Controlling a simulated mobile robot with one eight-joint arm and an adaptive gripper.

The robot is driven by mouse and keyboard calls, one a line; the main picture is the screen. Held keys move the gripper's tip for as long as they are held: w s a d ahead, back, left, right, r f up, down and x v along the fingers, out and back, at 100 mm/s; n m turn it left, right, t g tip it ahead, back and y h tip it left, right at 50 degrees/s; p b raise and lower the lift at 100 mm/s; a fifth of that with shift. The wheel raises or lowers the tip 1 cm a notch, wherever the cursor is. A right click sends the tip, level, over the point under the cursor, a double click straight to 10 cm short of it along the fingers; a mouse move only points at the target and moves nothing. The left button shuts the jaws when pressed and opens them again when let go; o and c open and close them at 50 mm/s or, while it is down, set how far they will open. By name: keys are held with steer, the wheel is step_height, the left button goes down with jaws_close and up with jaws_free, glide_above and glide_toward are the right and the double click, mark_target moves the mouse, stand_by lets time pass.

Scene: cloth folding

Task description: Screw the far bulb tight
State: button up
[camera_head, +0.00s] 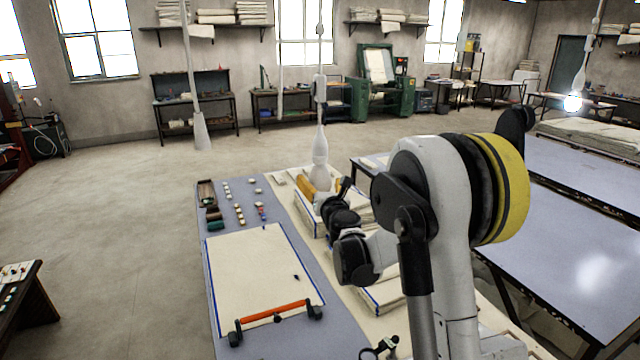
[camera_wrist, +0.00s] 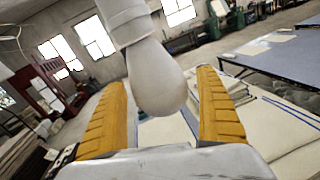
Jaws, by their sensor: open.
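Several bulbs hang on long white poles. A pale unlit bulb (camera_head: 320,176) hangs over the near table in the head view. It fills the middle of the wrist view (camera_wrist: 158,85), below its white socket (camera_wrist: 125,18). My gripper (camera_wrist: 165,95) is open, with one ridged yellow finger on each side of this bulb. Another unlit bulb (camera_head: 201,133) hangs to the left. A lit bulb (camera_head: 573,103) glows at the far right.
The near table (camera_head: 230,342) holds a cream cloth, an orange-handled tool (camera_head: 275,312) and small items. Stacked cloths lie under my arm. A blue-grey table (camera_head: 560,250) stands at the right.

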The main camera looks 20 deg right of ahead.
steer(key=s+a, duration=0.2)
steer(key=s, duration=1)
steer(key=s+f+m+g+h+b, duration=0.1)
steer(key=s+f+m+g+b, duration=0.1)
steer(key=s+f+m+b, duration=0.5)
steer(key=s+f+m+g+h+b, duration=0.2)
steer(key=s+m+b, duration=0.35)
steer(key=m, duration=0.65)
steer(key=s+a+f+m+g+y+b, duration=0.3)
steer(key=s+a+f+m+b, duration=0.2)
steer(key=s+f, duration=0.4)
steer(key=s+a+f+m+g+y+b, duration=0.3)
steer(key=s+a+f+m+b, duration=0.2)
steer(key=s+a+f+m, duration=0.2)
steer(key=s+a+f, duration=0.2)
steer(key=s+f, duration=0.1)
steer(key=f, duration=0.1)
steer(key=shift+m+g, duration=0.3)
